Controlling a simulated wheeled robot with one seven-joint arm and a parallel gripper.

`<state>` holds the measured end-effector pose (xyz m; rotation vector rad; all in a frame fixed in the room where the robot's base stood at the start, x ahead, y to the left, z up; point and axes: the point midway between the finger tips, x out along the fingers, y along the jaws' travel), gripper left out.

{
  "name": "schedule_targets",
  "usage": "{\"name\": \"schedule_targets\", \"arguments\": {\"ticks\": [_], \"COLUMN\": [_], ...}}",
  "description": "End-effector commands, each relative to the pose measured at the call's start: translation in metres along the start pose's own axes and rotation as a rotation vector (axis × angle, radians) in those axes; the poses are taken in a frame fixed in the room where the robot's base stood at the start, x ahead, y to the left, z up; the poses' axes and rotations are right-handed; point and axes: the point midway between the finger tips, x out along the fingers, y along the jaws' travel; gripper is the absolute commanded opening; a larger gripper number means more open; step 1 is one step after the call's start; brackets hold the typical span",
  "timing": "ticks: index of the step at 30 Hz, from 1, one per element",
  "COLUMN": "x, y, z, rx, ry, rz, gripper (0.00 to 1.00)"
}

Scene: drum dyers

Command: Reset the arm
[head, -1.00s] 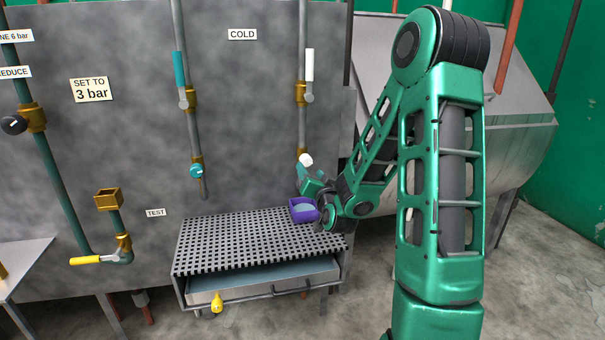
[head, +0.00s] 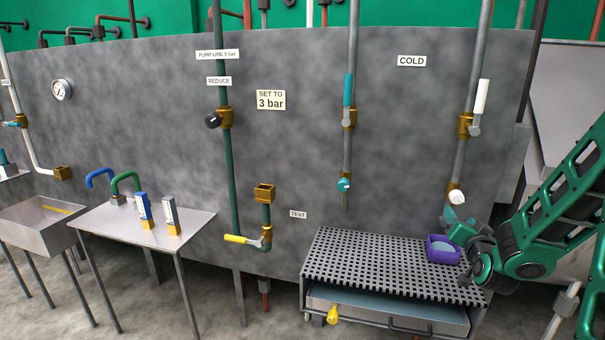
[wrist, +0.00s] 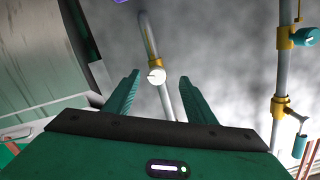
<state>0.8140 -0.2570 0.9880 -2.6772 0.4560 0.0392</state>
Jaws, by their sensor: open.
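My gripper (head: 460,228) is at the right of the head view, beside the white knob (head: 456,197) on the right-hand pipe and close to the purple bowl (head: 443,249). In the wrist view my gripper (wrist: 157,90) shows two green fingers spread apart. The white knob (wrist: 156,76) appears between and beyond them, and nothing is held. The bowl holds something pale blue and sits on the perforated rack. Only a small purple edge (wrist: 121,1) shows at the top of the wrist view. My arm reaches in from the right.
The perforated rack (head: 350,255) stands over a shallow tray with a yellow tap (head: 333,314). A white-handled valve (head: 481,98) and a teal-handled valve (head: 348,92) are on pipes above. A side table (head: 120,222) with gauges stands left. Floor between table and rack is open.

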Motion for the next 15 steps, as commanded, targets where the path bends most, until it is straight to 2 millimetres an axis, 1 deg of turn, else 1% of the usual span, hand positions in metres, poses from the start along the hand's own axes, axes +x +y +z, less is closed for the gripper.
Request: {"name": "schedule_targets", "arguments": {"ticks": [2,5,8,11,14,15], "x": [-0.006,-0.018,-0.036,-0.059,-0.086,-0.098], "y": [0.0,0.006,0.015,0.025,0.037,0.041], "z": [0.005,0.015,0.023,0.028,0.03,0.031], "rx": [-0.052,-0.118,-0.178,-0.225,-0.26,-0.271], "ry": [-0.074,-0.193,-0.309,-0.421,-0.532,-0.577], "rz": [0.018,0.058,0.106,0.159,0.215,0.237], "gripper": [0.5,0.5,0.5,0.5,0.5,0.5]}}
